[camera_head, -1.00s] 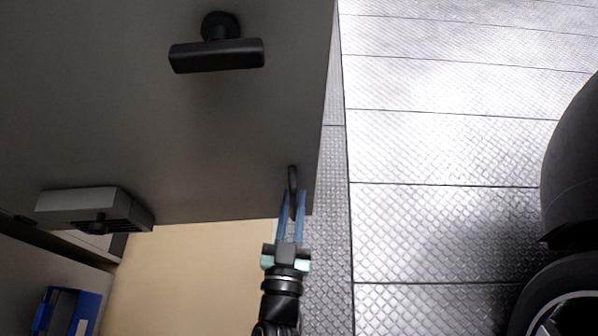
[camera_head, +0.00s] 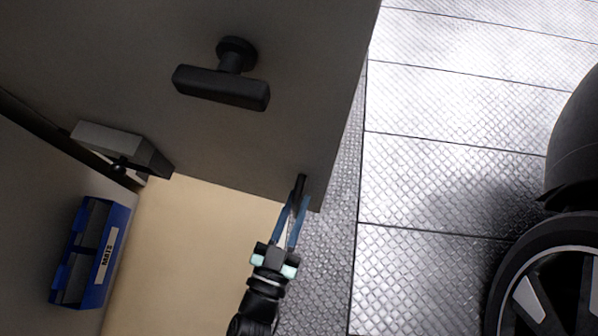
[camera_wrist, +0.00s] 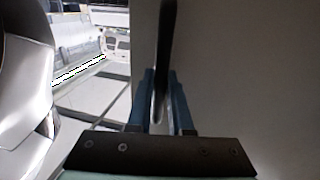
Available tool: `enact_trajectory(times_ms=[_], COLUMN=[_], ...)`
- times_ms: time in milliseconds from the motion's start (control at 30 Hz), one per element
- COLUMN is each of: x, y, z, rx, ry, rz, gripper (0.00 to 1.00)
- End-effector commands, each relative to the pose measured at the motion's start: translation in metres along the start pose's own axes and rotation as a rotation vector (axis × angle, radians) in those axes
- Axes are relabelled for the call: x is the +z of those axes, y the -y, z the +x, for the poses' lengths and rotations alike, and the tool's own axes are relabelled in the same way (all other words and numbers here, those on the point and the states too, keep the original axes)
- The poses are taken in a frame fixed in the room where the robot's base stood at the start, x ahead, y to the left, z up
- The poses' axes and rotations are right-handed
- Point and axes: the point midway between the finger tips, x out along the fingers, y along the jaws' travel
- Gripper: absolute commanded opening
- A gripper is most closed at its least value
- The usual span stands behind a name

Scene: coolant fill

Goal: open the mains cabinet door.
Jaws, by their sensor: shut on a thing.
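A large grey panel (camera_head: 200,140), which looks like the mains cabinet door, fills the upper left of the head view.
A black T-shaped knob (camera_head: 221,87) sticks out of the panel. A cream surface (camera_head: 190,235) lies below the panel. Metal tread floor (camera_head: 430,180) is open at right, up to a wheel (camera_head: 550,285).

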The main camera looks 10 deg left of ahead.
Motion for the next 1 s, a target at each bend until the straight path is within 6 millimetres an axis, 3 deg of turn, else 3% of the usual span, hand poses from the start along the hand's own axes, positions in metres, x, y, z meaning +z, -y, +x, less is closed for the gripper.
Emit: enact_trajectory(times_ms=[267, 300, 467, 1000], x=[0.0007, 0.0008, 0.0007, 0.0004], y=[0.0006, 0.0006, 0.0005, 0.0002], z=[-0.0004, -0.0004, -0.0003, -0.0012], rx=[-0.002, -0.002, -0.001, -0.001], ry=[0.002, 0.002, 0.002, 0.002], rz=[0.0, 0.0, 0.0, 0.0], gripper=[0.0, 0.2, 0.48, 0.48])
